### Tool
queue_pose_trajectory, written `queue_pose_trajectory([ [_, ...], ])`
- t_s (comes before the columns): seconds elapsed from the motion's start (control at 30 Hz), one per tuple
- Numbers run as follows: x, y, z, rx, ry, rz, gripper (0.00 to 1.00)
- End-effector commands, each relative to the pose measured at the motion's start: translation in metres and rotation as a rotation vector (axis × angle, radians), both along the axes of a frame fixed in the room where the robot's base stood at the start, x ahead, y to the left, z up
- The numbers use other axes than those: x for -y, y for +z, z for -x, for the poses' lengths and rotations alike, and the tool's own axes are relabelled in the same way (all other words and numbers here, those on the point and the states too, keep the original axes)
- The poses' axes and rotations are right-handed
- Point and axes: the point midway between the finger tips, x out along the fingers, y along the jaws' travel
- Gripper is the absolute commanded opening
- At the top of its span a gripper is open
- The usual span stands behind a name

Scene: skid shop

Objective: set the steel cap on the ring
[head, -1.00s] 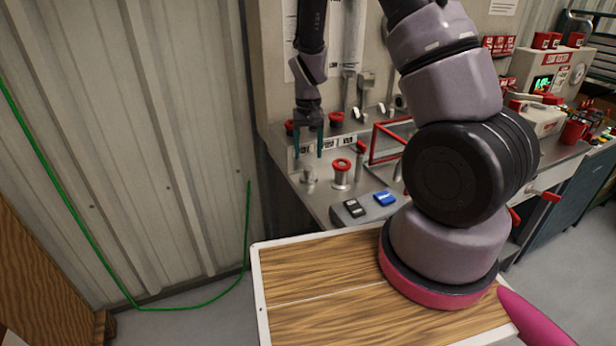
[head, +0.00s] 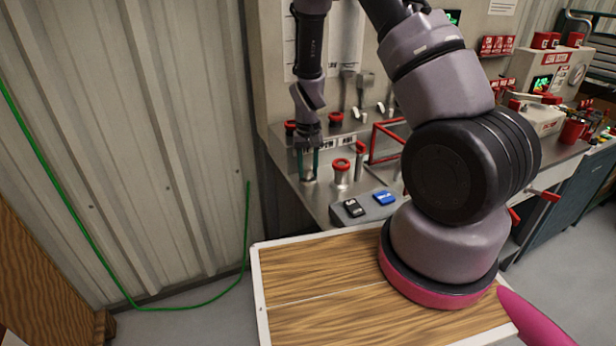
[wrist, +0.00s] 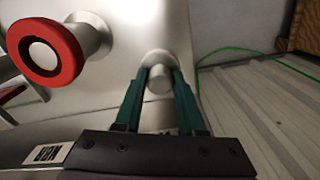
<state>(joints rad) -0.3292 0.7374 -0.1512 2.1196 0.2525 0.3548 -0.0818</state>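The steel cap (head: 308,176) is a small grey piece with a round knob on a wider base, standing on the steel bench top at the left. It also shows in the wrist view (wrist: 159,82). My gripper (head: 309,166) points down over it, with its green fingers (wrist: 158,74) on both sides of the knob. The fingers appear to press on it. A red ring (head: 341,163) sits on top of a short steel post, just right of the cap. In the wrist view the red ring (wrist: 43,22) is at the upper left, around a pale centre, apart from my gripper.
Other red-topped posts (head: 360,147) and a red frame (head: 384,146) stand close by on the bench. A grey block with a black switch (head: 354,208) and a blue switch (head: 384,198) lies in front. The ribbed wall (head: 150,150) is left.

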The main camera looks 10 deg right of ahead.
Motion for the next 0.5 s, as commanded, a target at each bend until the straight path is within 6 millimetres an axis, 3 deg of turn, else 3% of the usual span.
queue_pose_trajectory([
  [0.03, 0.0, 0.0, 0.0, 0.0, 0.0, 0.0, 0.15],
  [0.07, 0.0, 0.0, 0.0, 0.0, 0.0, 0.0, 0.04],
  [0.1, 0.0, 0.0, 0.0, 0.0, 0.0, 0.0, 0.0],
  [0.5, 0.0, 0.018, 0.0, 0.001, 0.0, -0.001, 0.0],
])
